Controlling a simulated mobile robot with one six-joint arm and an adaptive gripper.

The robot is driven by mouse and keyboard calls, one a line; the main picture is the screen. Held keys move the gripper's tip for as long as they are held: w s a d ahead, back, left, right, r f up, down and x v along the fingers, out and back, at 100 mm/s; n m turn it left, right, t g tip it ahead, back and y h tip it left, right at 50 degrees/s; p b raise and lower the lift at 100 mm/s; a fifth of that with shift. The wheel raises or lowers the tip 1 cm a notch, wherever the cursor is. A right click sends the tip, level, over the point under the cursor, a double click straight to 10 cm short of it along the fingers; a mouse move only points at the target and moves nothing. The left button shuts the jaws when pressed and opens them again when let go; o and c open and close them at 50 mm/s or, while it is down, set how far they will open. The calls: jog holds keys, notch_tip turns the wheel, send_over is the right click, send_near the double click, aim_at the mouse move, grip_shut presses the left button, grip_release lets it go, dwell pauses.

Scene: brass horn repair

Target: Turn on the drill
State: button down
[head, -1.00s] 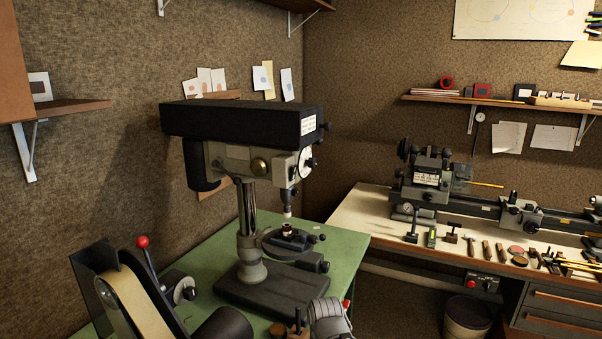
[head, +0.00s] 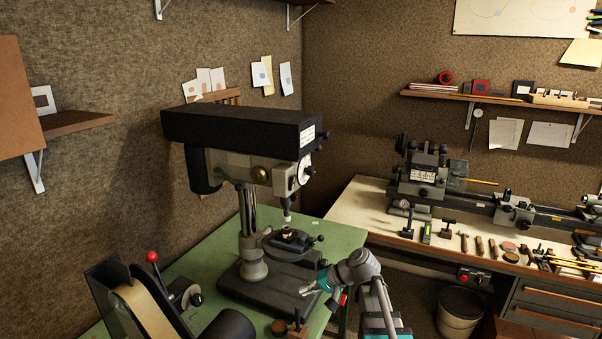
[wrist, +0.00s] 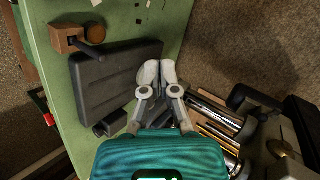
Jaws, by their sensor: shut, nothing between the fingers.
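The drill is a drill press with a long black top housing (head: 240,130), a grey head with a dial on its right side, and a silver column. Its dark base (head: 262,288) stands on the green bench, and shows as a dark plate in the wrist view (wrist: 105,75). A chuck points down over a small dark vise (head: 292,240). My gripper (head: 306,291) is over the front right of the base, well below the drill's head. In the wrist view its fingers (wrist: 156,68) are together and empty. I cannot make out a power switch.
A belt sander (head: 138,305) with a red-knobbed lever stands at front left on the green bench (head: 205,255). A wooden block (wrist: 66,38) lies near the base. A lathe (head: 430,180) and hand tools fill the bench at right. Shelves hang above.

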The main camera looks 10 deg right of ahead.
jog(key=w+d+r+m+t+y+p, duration=0.1)
jog(key=w+d+r+t+y+p, duration=0.15)
jog(key=r, duration=0.45)
jog(key=w+d+r+m+t+y+p, duration=0.1)
jog(key=w+d+r+t+y+p, duration=0.1)
jog(key=w+d+r, duration=0.3)
jog(key=m+t+y+p, duration=0.2)
jog(key=t+p, duration=0.1)
jog(key=t, duration=0.1)
send_near(295, 179)
jog(key=v, duration=0.6)
jog(key=shift+d, duration=0.15)
jog(key=shift+r+g, duration=0.2)
jog(key=shift+g, duration=0.05)
jog(key=p+x, duration=0.2)
jog(key=x, duration=1.2)
jog(key=shift+r+p, duration=0.15)
jog(key=shift+p, duration=0.15)
jog(key=shift+a, duration=0.2)
jog(key=shift+d, duration=0.1)
